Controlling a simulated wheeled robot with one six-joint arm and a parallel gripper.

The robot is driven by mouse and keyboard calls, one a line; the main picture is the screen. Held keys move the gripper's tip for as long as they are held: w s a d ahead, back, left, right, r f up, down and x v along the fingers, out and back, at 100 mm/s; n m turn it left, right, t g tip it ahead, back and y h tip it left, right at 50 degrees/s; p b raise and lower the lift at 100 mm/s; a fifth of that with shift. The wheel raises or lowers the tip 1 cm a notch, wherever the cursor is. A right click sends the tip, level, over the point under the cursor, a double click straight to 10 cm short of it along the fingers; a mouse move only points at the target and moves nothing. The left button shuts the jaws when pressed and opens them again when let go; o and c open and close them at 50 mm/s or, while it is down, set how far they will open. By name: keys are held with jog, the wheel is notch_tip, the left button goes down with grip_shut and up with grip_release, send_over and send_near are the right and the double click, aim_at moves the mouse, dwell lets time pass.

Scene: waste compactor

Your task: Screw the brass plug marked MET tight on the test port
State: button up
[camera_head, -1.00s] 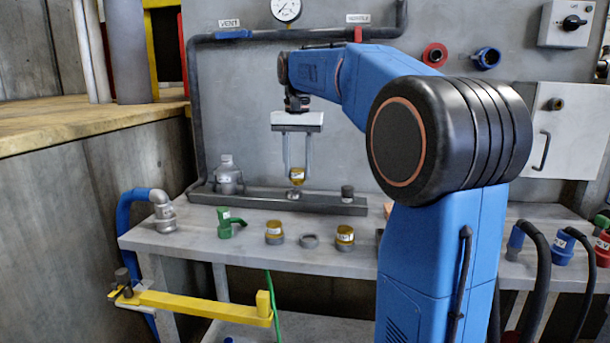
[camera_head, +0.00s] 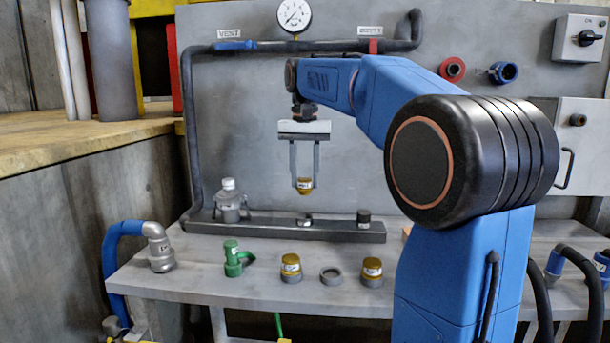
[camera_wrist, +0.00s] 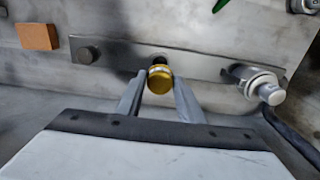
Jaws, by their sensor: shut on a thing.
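My gripper (camera_head: 304,184) is shut on a brass plug (camera_head: 305,187), with a finger on each side of it. The plug has a white label whose letters are too small to read surely. It hangs upright over a short port (camera_head: 304,219) on the dark rail (camera_head: 340,232), with a visible gap between them. The wrist view shows the yellow plug (camera_wrist: 159,80) between the fingertips (camera_wrist: 159,84), with a dark fitting (camera_wrist: 159,59) on the metal strip just beyond it, partly hidden.
Two more brass plugs (camera_head: 291,267) (camera_head: 371,270), a grey ring (camera_head: 332,275) and a green fitting (camera_head: 235,258) stand on the bench in front. On the rail, a silver bottle-shaped fitting (camera_head: 229,203) is left of the port and a dark cap (camera_head: 363,217) right. A gauge (camera_head: 294,15) hangs above.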

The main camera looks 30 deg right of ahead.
aim_at(305, 194)
jog(key=shift+f, duration=2.55)
jog(key=n, duration=0.4)
jog(key=shift+r+n, duration=0.1)
jog(key=shift+n, duration=0.5)
jog(key=shift+n, duration=2.6)
jog(key=shift+n, duration=2.5)
